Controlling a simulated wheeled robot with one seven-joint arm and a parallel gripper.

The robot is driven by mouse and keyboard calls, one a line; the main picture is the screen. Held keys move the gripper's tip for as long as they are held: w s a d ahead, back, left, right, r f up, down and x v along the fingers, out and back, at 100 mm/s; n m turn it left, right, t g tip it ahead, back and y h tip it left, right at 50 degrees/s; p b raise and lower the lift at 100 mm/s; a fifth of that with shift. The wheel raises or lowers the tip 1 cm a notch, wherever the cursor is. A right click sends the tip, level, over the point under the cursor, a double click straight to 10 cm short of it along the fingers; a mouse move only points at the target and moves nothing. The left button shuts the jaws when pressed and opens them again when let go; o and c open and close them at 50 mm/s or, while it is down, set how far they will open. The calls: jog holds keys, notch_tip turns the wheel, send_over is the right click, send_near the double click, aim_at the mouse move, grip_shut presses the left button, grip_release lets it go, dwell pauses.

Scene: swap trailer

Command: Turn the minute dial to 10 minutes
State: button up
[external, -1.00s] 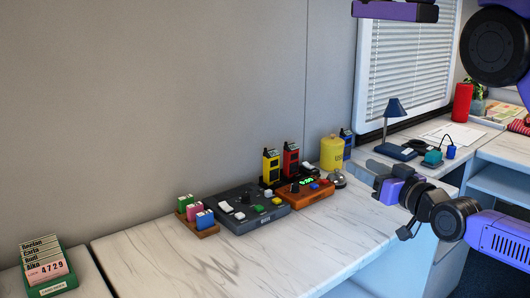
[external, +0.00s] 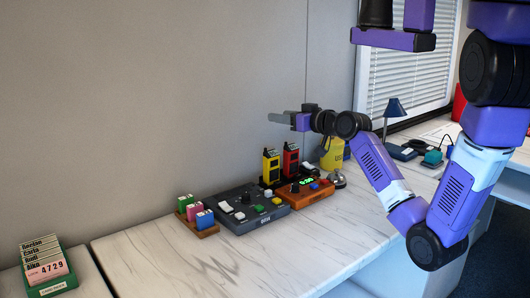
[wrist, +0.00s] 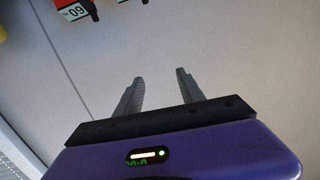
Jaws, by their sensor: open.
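An orange-brown box (external: 318,196) with a green lit display (external: 307,182) stands on the marble counter. A black knob (external: 295,188) sits on its left part; its setting is too small to read. The grey console (external: 265,219) to its left also carries a black knob (external: 246,199). I cannot tell for sure which knob is the minute dial. My gripper (external: 279,118) is up in the air near the wall, above and behind both boxes, pointing left. In the wrist view my gripper (wrist: 158,80) is open and empty, with the pale wall beyond; neither knob shows there.
A yellow radio (external: 271,166) and a red radio (external: 291,160) stand behind the boxes. A silver bell (external: 338,180) is right of the orange box. Coloured blocks (external: 205,218) sit in a wooden tray at left. The front of the counter (external: 200,262) is clear.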

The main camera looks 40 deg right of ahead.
jog(key=w+d+n+g+y, duration=0.1)
jog(key=w+d+n+g, duration=0.1)
jog(key=w+n, duration=0.1)
jog(key=n+g+y, duration=0.1)
jog(key=n+g, duration=0.5)
jog(key=g, duration=0.6)
send_near(295, 184)
jog(key=f, duration=0.1)
jog(key=shift+t, duration=0.3)
jog(key=b+x, duration=0.1)
jog(key=x, duration=0.6)
jog(key=shift+a+f, duration=0.1)
jog(key=shift+f, duration=0.25)
grip_shut()
